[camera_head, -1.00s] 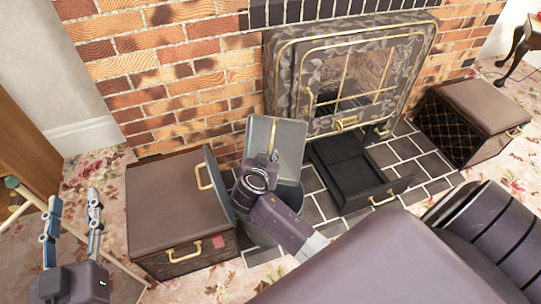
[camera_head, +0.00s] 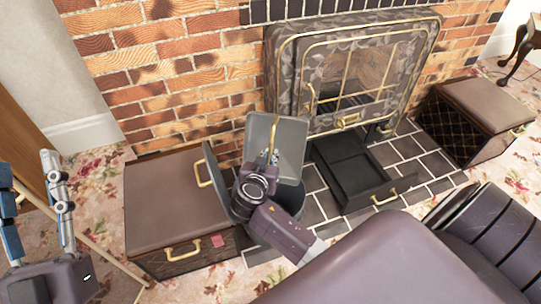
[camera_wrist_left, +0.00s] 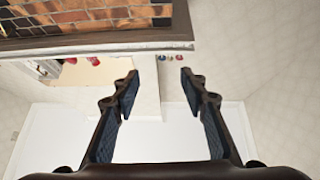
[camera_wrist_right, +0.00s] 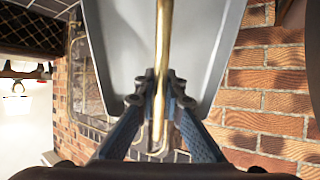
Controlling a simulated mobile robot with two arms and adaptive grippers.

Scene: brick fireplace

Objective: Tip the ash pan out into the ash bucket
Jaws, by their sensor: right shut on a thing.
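The ash pan (camera_head: 291,140) is a grey metal tray with a long brass handle. It is steeply tilted over the ash bucket (camera_head: 291,200), a dark grey bucket on the hearth, mostly hidden by my right arm. My right gripper (camera_head: 270,160) is shut on the pan's handle. The right wrist view shows the brass handle (camera_wrist_right: 163,50) between the fingers and the grey pan (camera_wrist_right: 120,45) beyond. I cannot see ash or the bucket's inside. My left gripper (camera_head: 27,160) is open and empty at the far left; its spread fingers also show in the left wrist view (camera_wrist_left: 158,78).
A brown-topped box (camera_head: 165,205) with brass handles stands left of the bucket. A black open drawer (camera_head: 345,165) lies before the fireplace (camera_head: 350,75). Another box (camera_head: 475,110) stands at the right. A grey panel (camera_head: 216,178) stands between left box and bucket.

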